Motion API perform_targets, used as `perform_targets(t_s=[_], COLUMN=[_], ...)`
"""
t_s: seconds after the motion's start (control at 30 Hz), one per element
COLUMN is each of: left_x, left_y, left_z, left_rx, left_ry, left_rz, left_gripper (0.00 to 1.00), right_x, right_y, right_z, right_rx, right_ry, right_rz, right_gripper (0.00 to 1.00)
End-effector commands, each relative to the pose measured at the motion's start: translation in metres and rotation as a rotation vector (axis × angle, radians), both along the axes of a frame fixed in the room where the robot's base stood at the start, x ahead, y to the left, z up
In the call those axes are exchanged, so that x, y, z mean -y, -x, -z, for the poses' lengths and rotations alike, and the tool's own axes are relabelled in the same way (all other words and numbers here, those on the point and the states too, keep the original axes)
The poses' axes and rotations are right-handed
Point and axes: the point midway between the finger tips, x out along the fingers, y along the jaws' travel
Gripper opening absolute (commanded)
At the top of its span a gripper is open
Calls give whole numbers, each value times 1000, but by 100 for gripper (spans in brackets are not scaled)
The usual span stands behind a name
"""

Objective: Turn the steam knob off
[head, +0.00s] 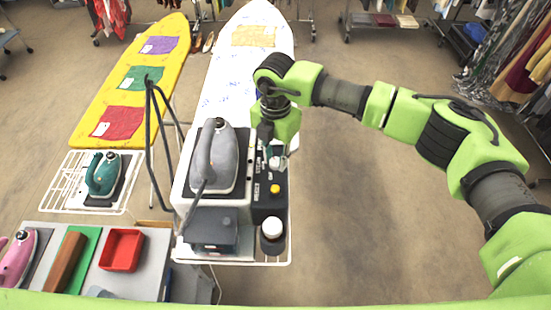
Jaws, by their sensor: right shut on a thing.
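The steam station (183,205) is a white unit with a grey iron (211,160) resting on top. Its black control panel (262,205) runs down the right side, with white lettering and a yellow button (275,189). My right gripper (273,155) reaches down from above onto the far part of this panel. It is shut on the steam knob there, which the gripper and wrist mostly hide. The direction the knob points cannot be made out. My left gripper is not in view.
A white-topped ironing board (225,75) carries the station; a yellow one (88,118) stands left. A dark hose loops left of the station. A red tray (121,250) lies lower left. The floor right is clear.

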Motion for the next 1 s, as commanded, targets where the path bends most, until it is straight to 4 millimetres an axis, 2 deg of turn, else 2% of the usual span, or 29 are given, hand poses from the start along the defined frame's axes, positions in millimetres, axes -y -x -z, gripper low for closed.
perform_targets(t_s=[0.03, 0.5, 1.0], left_x=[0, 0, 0], left_y=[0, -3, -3], left_z=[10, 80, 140], left_rx=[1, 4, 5], left_ry=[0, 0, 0], left_rz=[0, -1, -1], left_gripper=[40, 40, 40], right_x=[0, 0, 0], right_y=[-1, -1, -1], right_z=[4, 6, 3], right_rx=[2, 5, 5], right_ry=[-1, -2, -1], right_rz=[-26, -434, -908], right_gripper=[2, 2, 2])
